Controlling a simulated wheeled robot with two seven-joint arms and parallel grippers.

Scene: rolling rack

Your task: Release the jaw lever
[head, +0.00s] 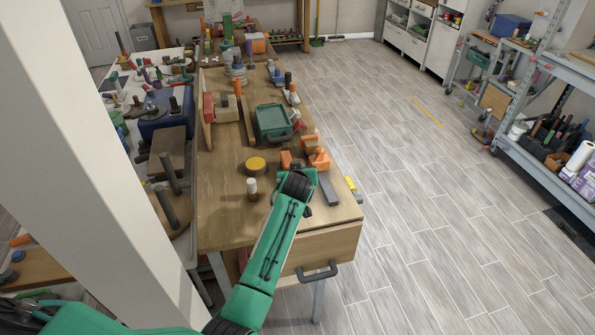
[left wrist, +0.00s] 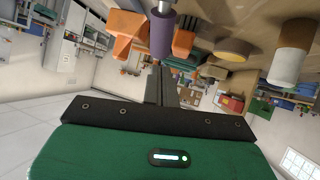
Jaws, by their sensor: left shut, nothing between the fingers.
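An orange clamp-like tool (head: 318,158) sits near the right edge of the wooden workbench in the head view. In the left wrist view its orange parts (left wrist: 124,30) flank a purple cylindrical handle (left wrist: 162,36) on a metal rod, which may be the jaw lever. My left gripper (left wrist: 160,84) has its dark fingers together, with nothing between them. The fingertips are close to the end of the purple handle; I cannot tell whether they touch. In the head view my green left arm reaches over the bench's near end and its wrist hides the fingertips. My right gripper is not seen.
The workbench (head: 225,215) also holds a yellow disc (head: 256,165), a white-topped cylinder (head: 252,186), a green box (head: 272,121) and a grey bar (head: 328,189). A white pillar (head: 110,140) stands at left. The floor (head: 440,210) to the right is open, up to a metal rack (head: 550,180).

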